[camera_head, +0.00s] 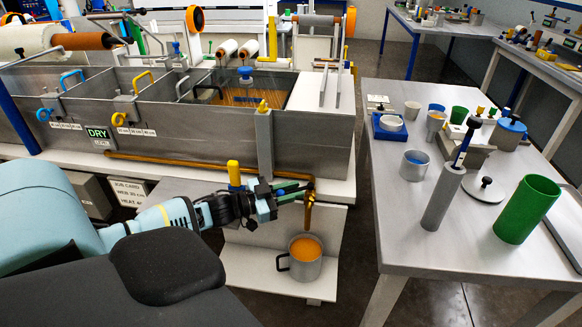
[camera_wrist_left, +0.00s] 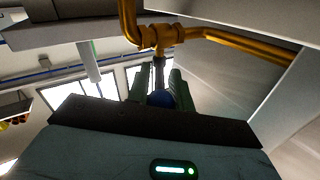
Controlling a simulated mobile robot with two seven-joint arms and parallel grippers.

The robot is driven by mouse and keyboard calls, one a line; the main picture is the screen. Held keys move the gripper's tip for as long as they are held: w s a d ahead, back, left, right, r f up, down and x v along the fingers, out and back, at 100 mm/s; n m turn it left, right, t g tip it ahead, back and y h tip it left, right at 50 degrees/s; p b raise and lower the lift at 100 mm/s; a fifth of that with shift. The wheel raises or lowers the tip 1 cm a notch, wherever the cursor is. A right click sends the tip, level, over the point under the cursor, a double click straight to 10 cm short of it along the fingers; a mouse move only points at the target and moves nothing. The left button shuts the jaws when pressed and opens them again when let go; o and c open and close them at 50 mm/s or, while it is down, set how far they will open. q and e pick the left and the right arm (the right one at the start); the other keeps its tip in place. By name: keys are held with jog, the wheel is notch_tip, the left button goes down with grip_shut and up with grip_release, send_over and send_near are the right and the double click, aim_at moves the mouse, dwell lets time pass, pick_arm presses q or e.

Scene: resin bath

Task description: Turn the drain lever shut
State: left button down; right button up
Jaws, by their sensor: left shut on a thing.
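The brass drain pipe (camera_head: 205,165) runs along the front of the steel bath (camera_head: 205,140) and ends in a downturned spout with a valve (camera_head: 309,192). My left gripper (camera_head: 290,191) is beside the valve, its fingers pointing right. In the left wrist view the drain lever (camera_wrist_left: 158,72) shows as a grey stem reaching from the brass valve (camera_wrist_left: 160,38) to a blue knob (camera_wrist_left: 160,98). The green fingers are shut around the knob end. The fingers hide most of the lever in the head view. My right gripper is not in view.
A grey mug (camera_head: 305,267) with orange liquid stands on the low shelf (camera_head: 250,268) below the spout. Orange resin (camera_head: 247,97) lies in the bath's right compartment. A yellow-topped post (camera_head: 234,173) stands close behind my left wrist. A table (camera_head: 390,235) with cups stands right.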

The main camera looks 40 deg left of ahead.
pick_arm(q)
jog(key=c, duration=1.5)
grip_release()
jog(key=shift+w+d, duration=0.1)
jog(key=shift+r, duration=0.3)
jog(key=s+d+r+p, duration=0.2)
jog(key=s+d+r, duration=0.2)
jog(key=s+d, duration=0.6)
jog(key=shift+s+r, duration=0.2)
jog(key=shift+s, duration=1.05)
jog(key=shift+c, duration=0.2)
